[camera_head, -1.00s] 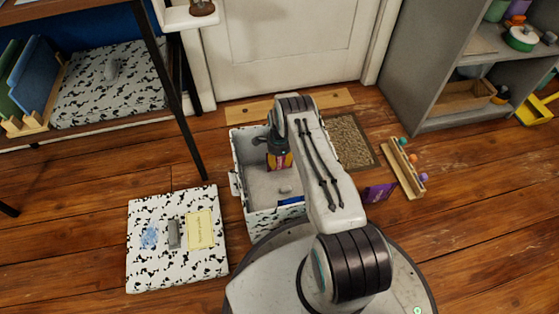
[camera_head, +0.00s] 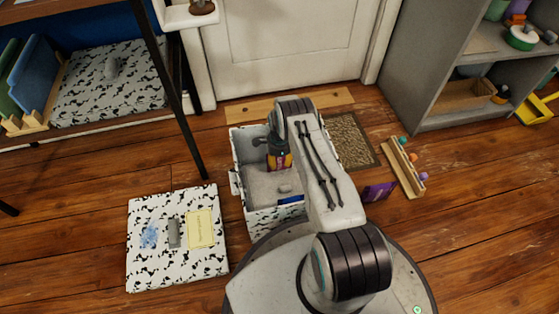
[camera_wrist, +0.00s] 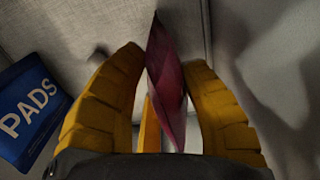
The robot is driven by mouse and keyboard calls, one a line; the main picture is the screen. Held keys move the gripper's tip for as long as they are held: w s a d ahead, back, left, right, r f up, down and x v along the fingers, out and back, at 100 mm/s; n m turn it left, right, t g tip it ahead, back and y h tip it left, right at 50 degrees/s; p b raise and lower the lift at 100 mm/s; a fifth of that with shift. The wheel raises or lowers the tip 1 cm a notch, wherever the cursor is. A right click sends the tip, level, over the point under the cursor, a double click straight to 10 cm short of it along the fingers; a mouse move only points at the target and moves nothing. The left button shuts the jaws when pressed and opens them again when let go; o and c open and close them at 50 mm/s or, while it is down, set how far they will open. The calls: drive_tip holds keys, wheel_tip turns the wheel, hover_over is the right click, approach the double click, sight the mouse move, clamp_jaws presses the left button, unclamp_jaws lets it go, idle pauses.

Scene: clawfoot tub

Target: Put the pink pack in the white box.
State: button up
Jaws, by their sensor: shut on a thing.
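The white box (camera_head: 239,165) with black speckles stands open on the floor in front of my base. My gripper (camera_head: 279,163) reaches down inside it, near the back of the box. In the wrist view the yellow fingers of my gripper (camera_wrist: 170,105) are closed around the pink pack (camera_wrist: 165,72), a thin dark pink packet held on edge. The pack is mostly hidden behind the fingers in the head view. A blue pack marked PADS (camera_wrist: 30,110) lies inside the box, left in the wrist view. I cannot tell whether the pink pack touches the box floor.
A speckled lid-like panel (camera_head: 150,265) lies on the floor left of the box. A purple packet (camera_head: 380,192) and a wooden rack with coloured balls (camera_head: 404,168) are to the right. A brown mat (camera_head: 350,142) lies behind. A table leg stands at the left.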

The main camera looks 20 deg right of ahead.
drive_tip(key=shift+f, duration=0.1)
drive_tip(key=o, duration=1.3)
drive_tip(key=shift+c, duration=0.2)
drive_tip(key=shift+r+p, duration=2.95)
drive_tip(key=shift+r, duration=1.5)
drive_tip(key=shift+r, duration=0.15)
wheel_tip(320, 180, up, 12)
